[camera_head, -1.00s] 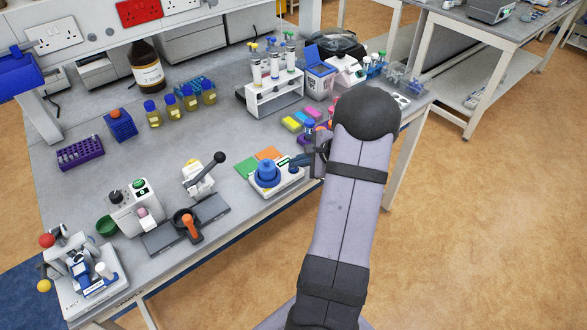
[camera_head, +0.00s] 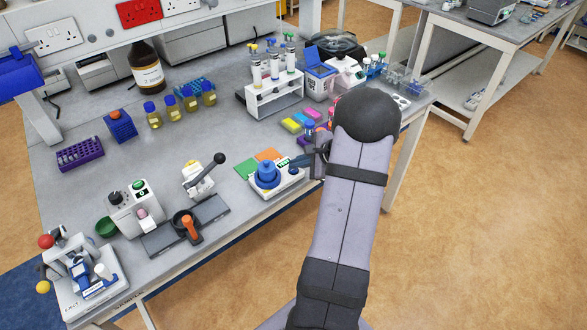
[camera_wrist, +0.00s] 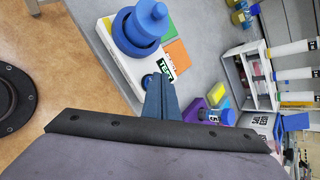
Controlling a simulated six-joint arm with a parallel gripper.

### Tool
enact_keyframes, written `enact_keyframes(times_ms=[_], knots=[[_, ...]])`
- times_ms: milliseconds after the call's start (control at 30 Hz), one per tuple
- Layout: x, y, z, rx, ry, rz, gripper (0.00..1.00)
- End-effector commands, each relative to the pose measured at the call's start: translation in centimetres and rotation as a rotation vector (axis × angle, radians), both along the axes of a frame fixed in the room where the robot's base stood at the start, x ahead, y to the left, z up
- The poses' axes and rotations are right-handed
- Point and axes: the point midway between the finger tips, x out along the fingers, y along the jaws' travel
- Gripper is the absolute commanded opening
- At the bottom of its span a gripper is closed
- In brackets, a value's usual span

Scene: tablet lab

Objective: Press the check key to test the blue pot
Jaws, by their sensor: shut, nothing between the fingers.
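The blue pot (camera_head: 266,172) stands upright on a white tester (camera_head: 291,183) near the front edge of the bench. In the wrist view the pot (camera_wrist: 141,27) is at the top, on the tester (camera_wrist: 131,68), which has a green "TEST" label (camera_wrist: 165,66). My gripper (camera_head: 287,162) is at the right end of the tester, beside the pot. In the wrist view the blue fingers of my gripper (camera_wrist: 160,80) are together and empty, with the tips over the tester just below the label. A dark round part, perhaps the check key, shows partly beside the tips; contact cannot be told.
Green and orange cards (camera_head: 246,168) lie behind the pot. A purple holder, coloured blocks (camera_head: 292,125) and a white tube rack (camera_head: 275,98) stand farther back. A lever press (camera_head: 199,176) is to the left. My forearm hides the bench's right front.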

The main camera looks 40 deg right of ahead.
Motion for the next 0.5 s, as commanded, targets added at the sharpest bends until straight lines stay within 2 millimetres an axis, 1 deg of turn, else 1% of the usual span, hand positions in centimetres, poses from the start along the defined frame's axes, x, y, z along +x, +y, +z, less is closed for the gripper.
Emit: enact_keyframes(times_ms=[33,200,500], knots=[[0.0,0.0,0.39,0.0,0.0,0.0,0.0],[0.0,0.01,1.01,0.0,0.0,0.0,0.0],[0.01,0.01,1.07,0.0,-0.001,0.001,0.0]])
